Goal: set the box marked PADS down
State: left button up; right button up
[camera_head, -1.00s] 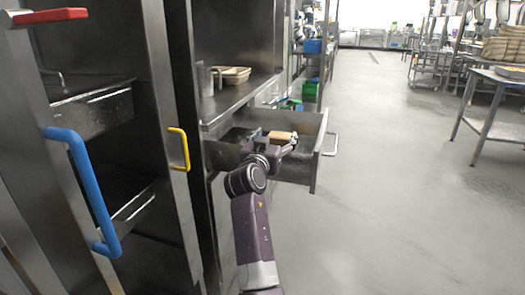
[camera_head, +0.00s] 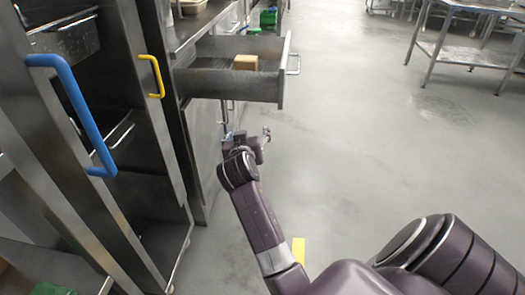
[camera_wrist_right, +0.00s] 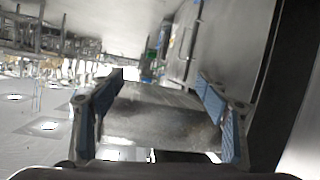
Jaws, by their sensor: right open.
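A small tan box (camera_head: 246,62) lies inside the open metal drawer (camera_head: 225,86), toward its far side. Its marking is too small to read, so I cannot tell whether it says PADS. My right gripper (camera_head: 250,136) is outside the drawer, below and in front of it in the head view, apart from the box. In the right wrist view the right gripper (camera_wrist_right: 161,95) has its two blue-padded fingers spread, with nothing held between them. A bare metal surface shows beyond the fingers. My left gripper is out of view.
A tall metal cabinet with a blue handle (camera_head: 75,112) and a yellow handle (camera_head: 153,75) stands at the left. A metal table (camera_head: 468,52) stands at the back right. The floor between is clear, with a yellow mark (camera_head: 298,250) near my arm.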

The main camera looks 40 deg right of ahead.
jog(key=s+a+f+n+g+y, duration=0.2)
jog(key=s+a+f+n+y, duration=0.1)
jog(key=s+a+f, duration=0.45)
jog(key=s+a+f+n+g+y, duration=0.1)
jog(key=s+a+f+n+y, duration=0.15)
jog(key=s+a+f, duration=0.5)
jog(key=s+a+f+n+g+y, duration=0.1)
jog(key=s+a, duration=0.3)
jog(key=s, duration=0.5)
jog(key=s+a+f+n+g+y, duration=0.2)
jog(key=s+a+f+g+y, duration=0.1)
jog(key=s, duration=0.6)
jog(key=shift+s+a+f, duration=0.2)
jog(key=shift+a+f, duration=0.15)
jog(key=shift+f, duration=0.05)
jog(key=shift+w, duration=0.1)
